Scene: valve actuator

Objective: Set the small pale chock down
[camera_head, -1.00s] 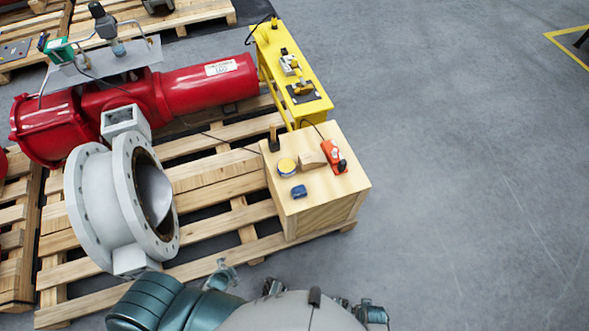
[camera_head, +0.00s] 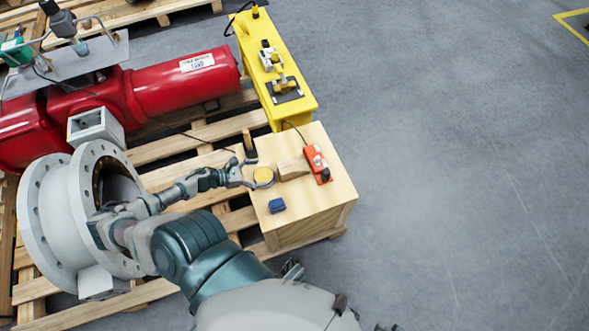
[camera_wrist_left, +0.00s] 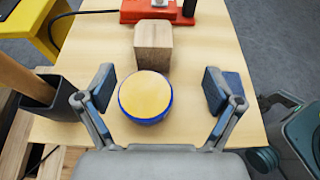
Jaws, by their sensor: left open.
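The small pale chock (camera_head: 293,168) is a light wooden block resting on the top of the wooden crate (camera_head: 325,200). In the left wrist view the chock (camera_wrist_left: 153,47) stands beyond the fingers, apart from them. My left gripper (camera_head: 252,174) is open at the crate's left side. In the wrist view its two fingers (camera_wrist_left: 158,90) are spread to either side of a round yellow-topped tin with a blue rim (camera_wrist_left: 146,95). Nothing is held in the fingers. I cannot tell how high they are above the crate top. My right gripper is not in view.
An orange-red device (camera_head: 317,163) with a cable lies right behind the chock. A blue item (camera_head: 277,205) sits near the crate's front. A dark holder with a wooden handle (camera_head: 249,143) stands at the left edge. A yellow stand (camera_head: 275,65) is behind; open floor lies right.

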